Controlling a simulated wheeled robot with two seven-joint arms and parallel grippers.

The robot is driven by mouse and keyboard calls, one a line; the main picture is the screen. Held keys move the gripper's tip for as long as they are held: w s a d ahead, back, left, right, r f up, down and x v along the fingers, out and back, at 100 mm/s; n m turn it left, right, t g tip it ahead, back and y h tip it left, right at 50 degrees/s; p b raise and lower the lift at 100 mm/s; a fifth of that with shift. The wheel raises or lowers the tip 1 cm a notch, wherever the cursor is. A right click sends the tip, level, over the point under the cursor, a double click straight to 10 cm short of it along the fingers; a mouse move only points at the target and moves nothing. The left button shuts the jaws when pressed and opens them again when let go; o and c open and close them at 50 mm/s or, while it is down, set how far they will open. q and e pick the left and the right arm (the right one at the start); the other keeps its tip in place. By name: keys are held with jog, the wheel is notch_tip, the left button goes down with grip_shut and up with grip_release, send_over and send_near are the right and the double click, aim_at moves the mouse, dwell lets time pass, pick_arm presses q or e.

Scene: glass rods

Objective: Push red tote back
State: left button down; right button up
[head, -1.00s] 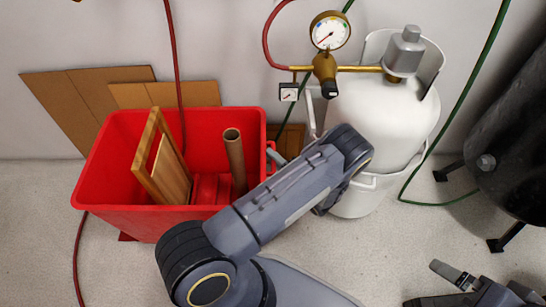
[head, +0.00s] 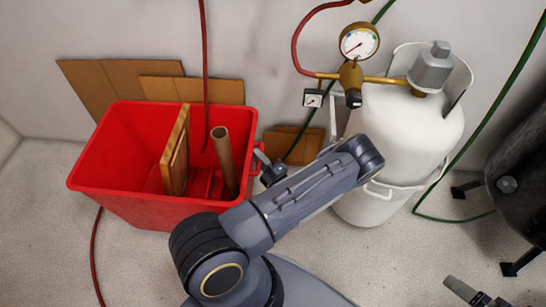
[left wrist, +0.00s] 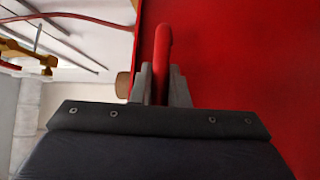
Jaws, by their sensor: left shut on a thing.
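The red tote (head: 130,205) stands on the floor at the left of the head view, in front of the wall. Its open top shows a wooden frame (head: 176,155) and a cardboard tube (head: 222,158). My left gripper (head: 268,168) is at the tote's right side. In the left wrist view my left gripper (left wrist: 161,85) is shut on the tote's red handle (left wrist: 163,48), beside the red wall. My right gripper (head: 472,294) shows only partly at the bottom right edge, away from the tote; its jaw state is unclear.
Brown boards (head: 110,82) lean on the wall behind the tote. A white tank (head: 400,125) with a gauge (head: 359,42) stands to its right, with floor between. A dark tank (head: 520,160) is at the far right. A red hose (head: 205,80) hangs into the tote area.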

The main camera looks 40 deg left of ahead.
pick_arm(q)
jog(key=shift+s+a, duration=0.3)
jog(key=shift+a, duration=0.15)
jog(key=c, duration=1.4)
grip_release()
jog(key=r+p+v, duration=0.1)
jog(key=v, duration=0.6)
jog(key=shift+d+f, duration=0.45)
